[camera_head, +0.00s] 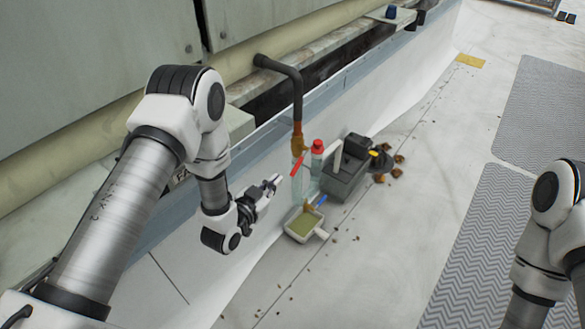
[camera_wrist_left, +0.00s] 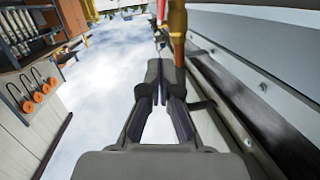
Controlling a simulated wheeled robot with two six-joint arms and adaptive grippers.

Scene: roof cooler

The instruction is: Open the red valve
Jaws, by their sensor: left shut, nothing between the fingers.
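The lever slants down to the left. My left gripper (camera_head: 275,182) is shut and empty, just left of the lever and apart from it. In the left wrist view my left gripper (camera_wrist_left: 161,85) has its fingers together, pointing toward the copper-coloured pipe (camera_wrist_left: 177,22) and a red part (camera_wrist_left: 160,10) at the top edge. My right arm shows at the right, but its gripper is out of view.
A red-capped clear bottle (camera_head: 317,160) stands close right of the valve. A grey pump-like box (camera_head: 347,175) is beyond it. A blue lever (camera_head: 321,200) is above a small white tray (camera_head: 290,236). A metal ledge (camera_head: 255,135) runs behind. The floor to the right is mostly open.

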